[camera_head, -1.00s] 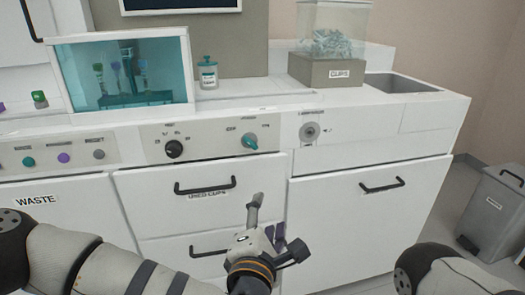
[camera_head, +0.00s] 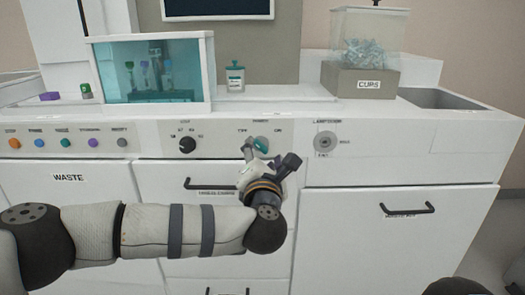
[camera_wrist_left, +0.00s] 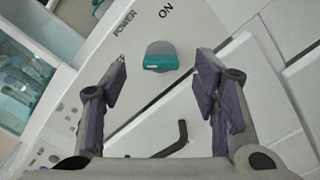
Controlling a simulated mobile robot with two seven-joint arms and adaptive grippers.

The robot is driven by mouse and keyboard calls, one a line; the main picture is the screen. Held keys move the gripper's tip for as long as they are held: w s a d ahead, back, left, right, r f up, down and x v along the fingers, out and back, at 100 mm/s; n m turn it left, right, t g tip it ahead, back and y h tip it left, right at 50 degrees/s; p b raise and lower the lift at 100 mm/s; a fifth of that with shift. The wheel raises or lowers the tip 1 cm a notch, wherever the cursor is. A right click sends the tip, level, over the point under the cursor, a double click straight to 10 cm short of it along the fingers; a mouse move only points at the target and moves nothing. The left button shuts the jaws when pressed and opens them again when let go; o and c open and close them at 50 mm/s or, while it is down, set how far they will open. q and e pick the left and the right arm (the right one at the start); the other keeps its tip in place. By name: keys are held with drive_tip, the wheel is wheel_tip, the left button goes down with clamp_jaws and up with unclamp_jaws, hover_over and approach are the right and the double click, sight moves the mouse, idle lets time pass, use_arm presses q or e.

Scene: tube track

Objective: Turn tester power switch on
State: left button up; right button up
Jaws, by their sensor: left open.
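The tester power switch is a teal rotary knob (camera_head: 260,143) on the white front panel, right of a black dial. It also shows in the left wrist view (camera_wrist_left: 160,57), with POWER and ON printed beside it. My left gripper (camera_head: 266,160) is in front of the panel, just below the knob and partly overlapping it in the head view. In the left wrist view its fingers (camera_wrist_left: 162,80) are spread and empty, with the knob between and just beyond the tips. I cannot tell the knob's exact setting. My right gripper is out of view.
The black dial (camera_head: 187,145) and a row of coloured buttons (camera_head: 65,142) lie left on the panel. A round keyed switch (camera_head: 326,140) is to the right. A teal-windowed case (camera_head: 152,68) stands above.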

sight(262, 147)
use_arm(q)
drive_tip(key=w, duration=0.3)
drive_tip(key=shift+w, duration=0.2)
drive_tip(key=c, duration=1.2)
drive_tip(key=shift+o, duration=0.2)
